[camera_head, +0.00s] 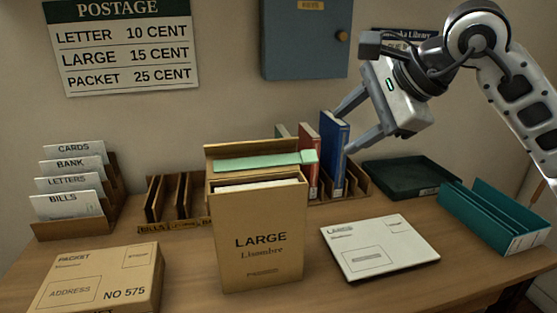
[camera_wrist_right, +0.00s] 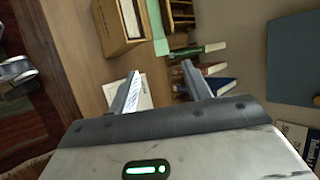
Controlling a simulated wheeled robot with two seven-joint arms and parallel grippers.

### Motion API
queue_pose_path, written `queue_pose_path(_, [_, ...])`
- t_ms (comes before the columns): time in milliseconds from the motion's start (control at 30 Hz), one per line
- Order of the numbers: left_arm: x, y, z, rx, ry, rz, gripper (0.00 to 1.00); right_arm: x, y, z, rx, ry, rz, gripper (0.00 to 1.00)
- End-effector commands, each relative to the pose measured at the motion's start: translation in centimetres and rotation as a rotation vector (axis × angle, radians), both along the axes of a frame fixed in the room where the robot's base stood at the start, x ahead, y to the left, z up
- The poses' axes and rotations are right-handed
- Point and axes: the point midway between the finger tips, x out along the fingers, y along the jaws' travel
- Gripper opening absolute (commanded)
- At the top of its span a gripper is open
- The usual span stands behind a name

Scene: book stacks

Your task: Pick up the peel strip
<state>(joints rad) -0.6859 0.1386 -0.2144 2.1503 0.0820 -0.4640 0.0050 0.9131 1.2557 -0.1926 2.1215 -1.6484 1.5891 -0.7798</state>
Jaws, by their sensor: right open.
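The peel strip is a pale mint-green band (camera_head: 258,161) lying across the open top of a tan box marked LARGE (camera_head: 262,240). Its right end has a small raised tab beside the upright books. In the right wrist view the strip (camera_wrist_right: 158,28) shows beyond the fingers, next to the box (camera_wrist_right: 121,22). My right gripper (camera_head: 344,132) is open and empty, above and to the right of the strip, near the blue book. Its spread fingers also show in the wrist view (camera_wrist_right: 161,70).
Red (camera_head: 306,150) and blue (camera_head: 333,155) books stand upright just right of the strip. A white LARGE envelope (camera_head: 380,248) lies right of the box, a PACKET parcel (camera_head: 95,280) to its left. A dark tray (camera_head: 410,178) and teal holder (camera_head: 495,216) stand at right.

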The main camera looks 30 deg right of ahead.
Motion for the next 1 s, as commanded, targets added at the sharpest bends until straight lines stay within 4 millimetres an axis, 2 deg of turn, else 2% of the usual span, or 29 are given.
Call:
queue_pose_path(100, [0.0, 0.0, 0.2, 0.0, -0.001, 0.0, 0.36, 1.5, 0.6, -1.6, 0.003, 0.003, 0.002, 0.49])
queue_pose_path(367, [0.0, 0.0, 0.3, 0.002, -0.002, 0.001, 0.36, 2.9, 1.0, -3.2, 0.003, 0.002, 0.002, 0.49])
queue_pose_path(700, [-0.2, 0.1, 0.3, 0.014, 0.007, -0.001, 0.36, 6.0, 1.2, -6.4, 0.005, 0.003, 0.001, 0.49])
queue_pose_path(1000, [0.0, 0.1, 0.3, 0.015, 0.003, -0.002, 0.36, 6.3, 1.3, -6.8, 0.003, 0.0, 0.0, 0.49])
